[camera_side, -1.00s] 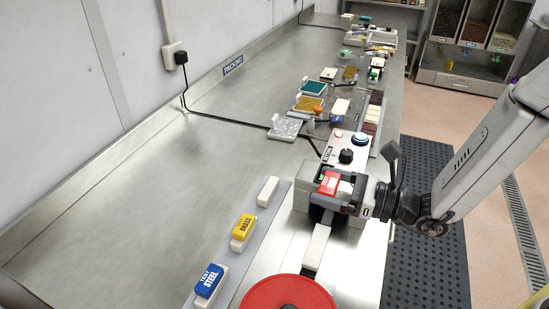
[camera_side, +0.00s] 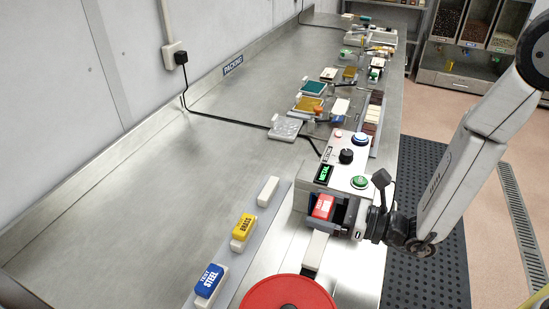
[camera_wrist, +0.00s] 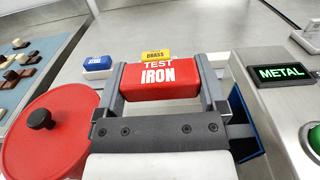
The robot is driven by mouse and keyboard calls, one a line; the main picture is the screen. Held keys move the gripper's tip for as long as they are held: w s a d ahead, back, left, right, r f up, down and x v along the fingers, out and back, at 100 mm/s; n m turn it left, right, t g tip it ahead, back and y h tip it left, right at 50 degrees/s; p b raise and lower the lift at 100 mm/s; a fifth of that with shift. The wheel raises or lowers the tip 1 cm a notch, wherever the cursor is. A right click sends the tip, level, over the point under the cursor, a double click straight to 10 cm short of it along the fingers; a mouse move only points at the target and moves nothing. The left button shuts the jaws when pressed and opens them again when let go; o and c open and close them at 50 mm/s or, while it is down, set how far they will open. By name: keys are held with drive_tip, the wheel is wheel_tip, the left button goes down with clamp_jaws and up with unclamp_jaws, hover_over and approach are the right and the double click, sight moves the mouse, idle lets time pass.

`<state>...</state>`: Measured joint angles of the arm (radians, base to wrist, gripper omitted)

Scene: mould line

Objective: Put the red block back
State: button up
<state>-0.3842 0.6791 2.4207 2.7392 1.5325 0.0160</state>
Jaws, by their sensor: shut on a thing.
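The red block (camera_side: 322,207), marked TEST IRON in the wrist view (camera_wrist: 160,82), is held between the two fingers of my gripper (camera_wrist: 161,84). In the side view, my gripper (camera_side: 330,209) is at the near face of the detector (camera_side: 345,160), by its dark opening. I cannot tell how high the block is above the belt. A bare white stand (camera_side: 268,191) is at the far end of the grey strip (camera_side: 226,279). The yellow BRASS block (camera_side: 243,228) and blue STEEL block (camera_side: 209,281) sit on white stands along that strip.
The detector's display (camera_wrist: 282,73) reads METAL in green; a green button (camera_side: 359,182) is beside it. A red disc (camera_side: 288,296) with a black knob is at the front. Trays and chocolates (camera_side: 372,115) stand farther back. The bench (camera_side: 130,210) on the left is clear.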

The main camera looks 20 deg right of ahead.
drive_tip(key=shift+f, duration=0.1)
hover_over(319, 244)
drive_tip(key=shift+w+a+f, duration=0.1)
drive_tip(key=shift+a+f, duration=0.05)
drive_tip(key=shift+f, duration=2.7)
drive_tip(key=shift+f, duration=1.85)
drive_tip(key=shift+f, duration=0.2)
drive_tip(key=o, duration=1)
drive_tip(key=shift+o, duration=0.2)
drive_tip(key=shift+v, duration=6)
